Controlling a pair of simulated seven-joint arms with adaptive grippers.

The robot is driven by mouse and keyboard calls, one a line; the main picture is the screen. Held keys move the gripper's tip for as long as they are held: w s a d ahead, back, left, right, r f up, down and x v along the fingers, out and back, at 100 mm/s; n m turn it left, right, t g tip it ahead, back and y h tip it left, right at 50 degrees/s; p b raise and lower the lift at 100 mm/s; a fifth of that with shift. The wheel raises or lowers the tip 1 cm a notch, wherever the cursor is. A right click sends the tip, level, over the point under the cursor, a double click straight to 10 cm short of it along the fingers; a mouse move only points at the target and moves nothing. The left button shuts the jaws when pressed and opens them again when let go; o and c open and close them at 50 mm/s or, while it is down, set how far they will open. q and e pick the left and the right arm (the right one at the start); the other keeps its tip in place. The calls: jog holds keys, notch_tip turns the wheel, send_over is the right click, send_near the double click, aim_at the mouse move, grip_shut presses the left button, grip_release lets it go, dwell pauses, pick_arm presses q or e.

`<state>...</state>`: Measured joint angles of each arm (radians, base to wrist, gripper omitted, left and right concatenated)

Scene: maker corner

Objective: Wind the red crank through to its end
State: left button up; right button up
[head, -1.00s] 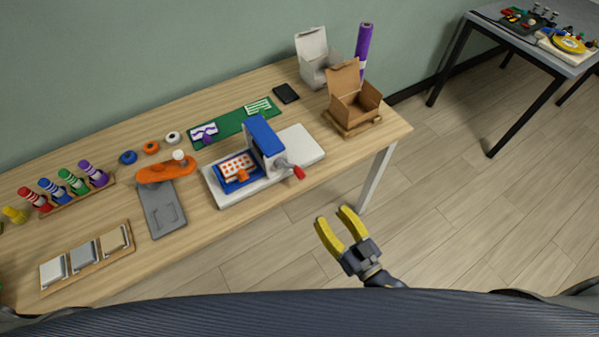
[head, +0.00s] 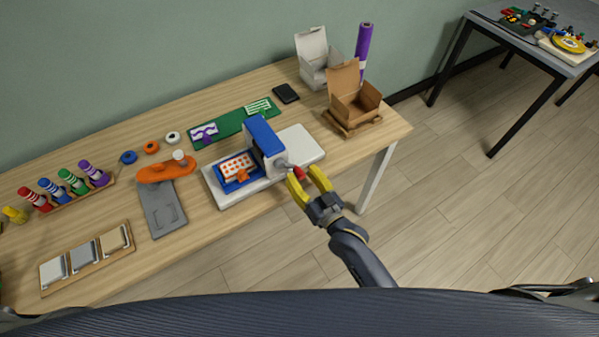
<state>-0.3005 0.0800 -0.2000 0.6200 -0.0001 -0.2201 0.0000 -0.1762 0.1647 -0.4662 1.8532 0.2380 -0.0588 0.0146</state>
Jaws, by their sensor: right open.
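The red crank handle (head: 299,173) sticks out from the right side of a blue and white press machine (head: 262,136). The machine stands on a white base plate (head: 303,143) near the table's front edge. An orange-dotted white sheet (head: 237,166) lies on a blue bed under the machine's left side. My right gripper (head: 307,180) has yellow fingers and is open. Its fingertips are at the red handle, with the handle between or just behind them; I cannot tell whether they touch it. My left gripper is not in view.
An open cardboard box (head: 353,108) stands to the right at the back. A grey tool with an orange handle (head: 162,205) lies left of the machine. A green mat (head: 232,124) and a black phone (head: 286,93) lie behind it. The floor in front is free.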

jog(key=shift+w+a, duration=0.3)
jog(key=shift+w, duration=0.25)
jog(key=shift+c, duration=0.2)
grip_shut()
